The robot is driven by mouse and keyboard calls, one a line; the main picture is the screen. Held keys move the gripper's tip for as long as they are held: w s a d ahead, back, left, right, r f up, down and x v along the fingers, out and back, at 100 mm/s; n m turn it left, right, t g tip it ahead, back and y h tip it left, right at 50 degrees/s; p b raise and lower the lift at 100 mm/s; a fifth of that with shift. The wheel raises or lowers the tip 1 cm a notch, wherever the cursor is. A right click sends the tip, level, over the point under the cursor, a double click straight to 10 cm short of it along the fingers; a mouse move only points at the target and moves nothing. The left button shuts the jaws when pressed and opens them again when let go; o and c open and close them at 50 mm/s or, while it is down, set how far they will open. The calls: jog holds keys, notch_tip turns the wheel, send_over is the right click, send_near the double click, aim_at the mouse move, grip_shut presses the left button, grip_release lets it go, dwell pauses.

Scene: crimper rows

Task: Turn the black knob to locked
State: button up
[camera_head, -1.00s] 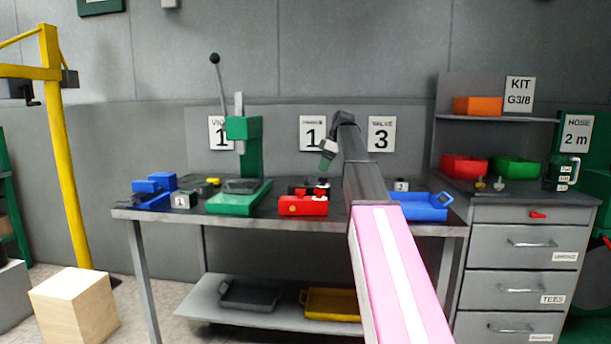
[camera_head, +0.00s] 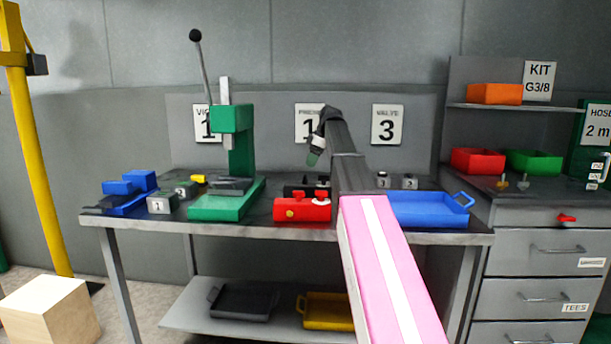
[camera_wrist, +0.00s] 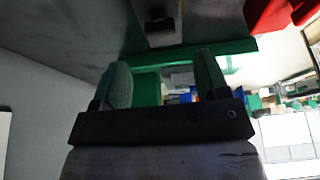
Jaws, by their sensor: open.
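My gripper (camera_head: 315,157) hangs above the middle of the workbench in the head view, in front of the back panel. Its two green fingers show in the wrist view (camera_wrist: 163,78), open and apart with nothing between them. A red box (camera_head: 302,209) with a yellow button and small red parts on top stands on the bench below and a little left of the gripper. A dark block (camera_head: 297,190) sits behind it, partly hidden. I cannot make out which part is the black knob or how it is turned.
A green press (camera_head: 233,150) with a tall lever stands left of the red box. A blue tray (camera_head: 430,209) lies right of my arm. Small numbered blocks (camera_head: 161,204) and a blue vise (camera_head: 130,190) are at the left. A drawer cabinet (camera_head: 530,240) stands at the right.

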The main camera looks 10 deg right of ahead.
aim_at(305, 178)
jog(key=x, duration=0.6)
jog(key=shift+a+f, duration=0.1)
jog(key=shift+f, duration=0.25)
jog(key=c, duration=0.9)
